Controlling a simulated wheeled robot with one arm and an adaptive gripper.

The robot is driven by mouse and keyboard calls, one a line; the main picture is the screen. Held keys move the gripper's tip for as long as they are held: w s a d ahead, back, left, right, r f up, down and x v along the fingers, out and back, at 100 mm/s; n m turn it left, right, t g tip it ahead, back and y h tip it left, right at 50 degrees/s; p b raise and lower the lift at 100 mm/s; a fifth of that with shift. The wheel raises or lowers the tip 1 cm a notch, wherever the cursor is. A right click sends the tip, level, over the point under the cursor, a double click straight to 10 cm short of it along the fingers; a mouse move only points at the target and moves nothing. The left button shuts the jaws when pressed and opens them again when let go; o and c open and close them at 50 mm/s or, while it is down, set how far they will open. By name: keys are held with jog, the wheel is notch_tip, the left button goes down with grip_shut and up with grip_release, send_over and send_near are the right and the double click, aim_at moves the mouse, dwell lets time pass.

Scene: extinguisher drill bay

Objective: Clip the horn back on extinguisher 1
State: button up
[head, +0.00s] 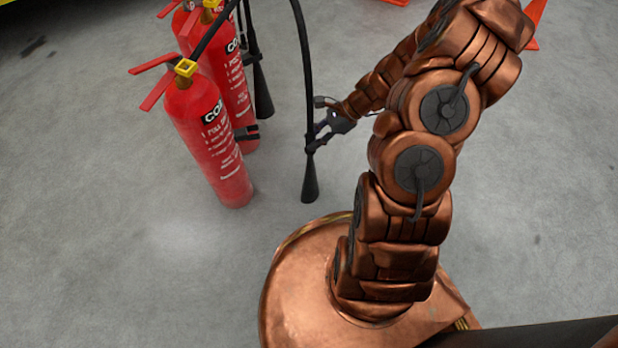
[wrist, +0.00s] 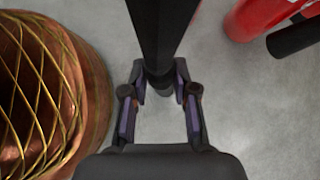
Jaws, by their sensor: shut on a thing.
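A red extinguisher with a white-lettered label (head: 212,140) stands upright at the front left in the head view. Its number is not readable. A black clip (head: 246,133) juts from its right side. A black hose (head: 303,60) comes down from the top edge to a black horn (head: 310,180), which hangs nearly upright, right of the extinguisher and apart from the clip. My gripper (head: 318,138) is shut around the horn's upper part. In the wrist view the horn (wrist: 160,35) runs between the fingers. A red extinguisher (wrist: 250,18) shows at its top right.
A second red extinguisher (head: 228,80) stands close behind, with its own black horn (head: 262,92) hanging at its right. Part of another shows at the top edge. An orange cone (head: 533,18) is at the top right. The grey floor between horn and front extinguisher is clear.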

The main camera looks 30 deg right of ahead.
grip_shut()
jog(key=shift+r, duration=0.15)
jog(key=shift+r+p, duration=1.4)
jog(key=shift+p, duration=0.35)
